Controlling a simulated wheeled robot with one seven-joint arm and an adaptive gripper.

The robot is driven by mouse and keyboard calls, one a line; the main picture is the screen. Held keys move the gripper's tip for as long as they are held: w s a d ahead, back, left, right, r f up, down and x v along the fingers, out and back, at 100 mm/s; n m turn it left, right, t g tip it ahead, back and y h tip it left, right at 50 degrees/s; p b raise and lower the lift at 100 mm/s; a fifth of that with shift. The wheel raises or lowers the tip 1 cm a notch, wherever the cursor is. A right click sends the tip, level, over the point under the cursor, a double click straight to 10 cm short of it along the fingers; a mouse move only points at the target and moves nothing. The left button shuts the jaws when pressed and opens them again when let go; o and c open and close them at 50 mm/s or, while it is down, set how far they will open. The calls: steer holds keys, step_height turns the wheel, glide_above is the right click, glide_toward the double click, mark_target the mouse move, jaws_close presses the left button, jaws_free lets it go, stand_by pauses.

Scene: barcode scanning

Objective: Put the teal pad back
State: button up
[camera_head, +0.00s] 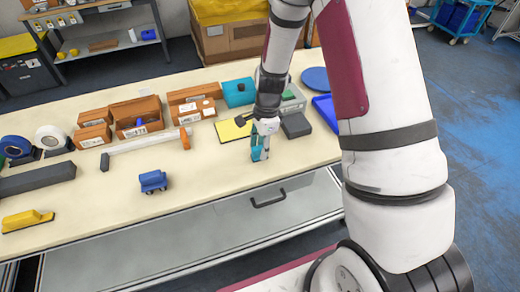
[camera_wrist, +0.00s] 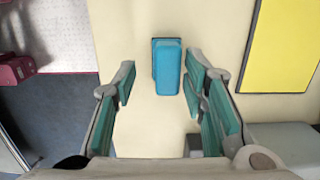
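The teal pad (camera_wrist: 168,70) is a light blue-teal block with a darker edge, on the cream table in the wrist view. My gripper (camera_wrist: 160,82) is open, with its teal-lined fingers spread. The pad shows between and beyond the fingertips, nearer the right finger; I cannot tell whether that finger touches it. In the head view my gripper (camera_head: 260,151) points down close above the table's front part. There the teal of the fingers and the pad cannot be told apart.
A yellow sheet with a dark border (camera_head: 233,129) lies just left of my gripper, a dark grey block (camera_head: 296,125) to the right. A teal box (camera_head: 239,92) and orange-brown boxes (camera_head: 137,116) stand behind. The table front near my gripper is clear.

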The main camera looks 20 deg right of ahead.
steer(key=s+r+n+t+b, duration=0.1)
steer(key=s+r+n, duration=0.3)
steer(key=r, duration=0.9)
steer(key=s+r+n+t, duration=0.2)
steer(key=s+r+n, duration=0.2)
steer(key=r, duration=0.8)
steer(key=s+r+n+t, duration=0.1)
steer(key=s+r+n, duration=0.3)
steer(key=s, duration=0.3)
steer(key=s+r+n+t+h, duration=0.1)
steer(key=s+r+n, duration=0.2)
steer(key=s+n, duration=0.3)
steer(key=shift+s+r+t, duration=0.3)
steer(key=shift+s+r, duration=0.1)
steer(key=shift+s, duration=0.1)
